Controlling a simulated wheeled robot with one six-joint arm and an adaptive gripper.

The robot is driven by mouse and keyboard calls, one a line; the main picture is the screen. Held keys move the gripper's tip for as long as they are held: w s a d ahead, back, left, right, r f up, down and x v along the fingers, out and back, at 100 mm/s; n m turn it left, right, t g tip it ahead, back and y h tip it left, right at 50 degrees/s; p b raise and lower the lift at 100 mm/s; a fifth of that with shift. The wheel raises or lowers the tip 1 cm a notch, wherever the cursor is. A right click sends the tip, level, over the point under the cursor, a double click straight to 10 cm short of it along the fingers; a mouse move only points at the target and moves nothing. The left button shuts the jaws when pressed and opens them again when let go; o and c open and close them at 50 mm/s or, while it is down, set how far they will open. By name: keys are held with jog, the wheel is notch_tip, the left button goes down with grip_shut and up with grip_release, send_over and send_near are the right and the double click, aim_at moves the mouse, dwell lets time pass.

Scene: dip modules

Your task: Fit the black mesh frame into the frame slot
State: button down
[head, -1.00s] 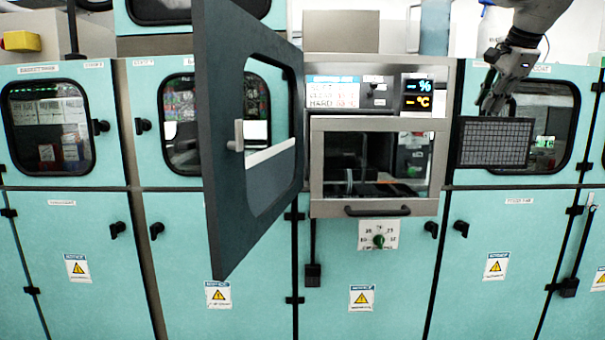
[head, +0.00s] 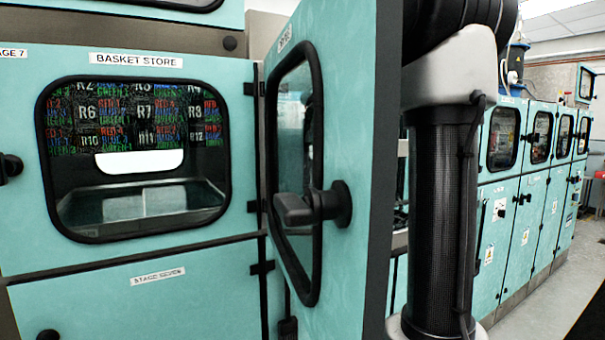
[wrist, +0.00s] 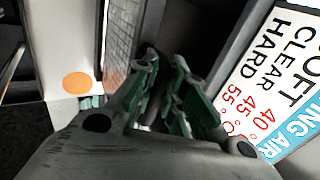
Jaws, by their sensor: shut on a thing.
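In the wrist view my gripper (wrist: 165,62) is shut on the black mesh frame, with its two green-padded fingers close together. A grey mesh surface (wrist: 120,42), seen at a steep angle just left of the fingertips, appears to be part of this frame. The fingers hide where they grip it. I cannot make out the frame slot in either current view. The gripper and the frame are out of the head view.
A printed label (wrist: 262,85) with temperatures is close on the right in the wrist view. An orange disc (wrist: 77,82) is at the left. In the head view an open teal door (head: 335,190) stands beside the basket store window (head: 135,155).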

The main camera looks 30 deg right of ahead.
notch_tip(320, 180, down, 6)
jog(key=a, duration=0.1)
jog(key=shift+w, duration=0.3)
jog(key=c, duration=1.5)
grip_release()
jog(key=shift+r, duration=0.1)
jog(key=v, duration=1.2)
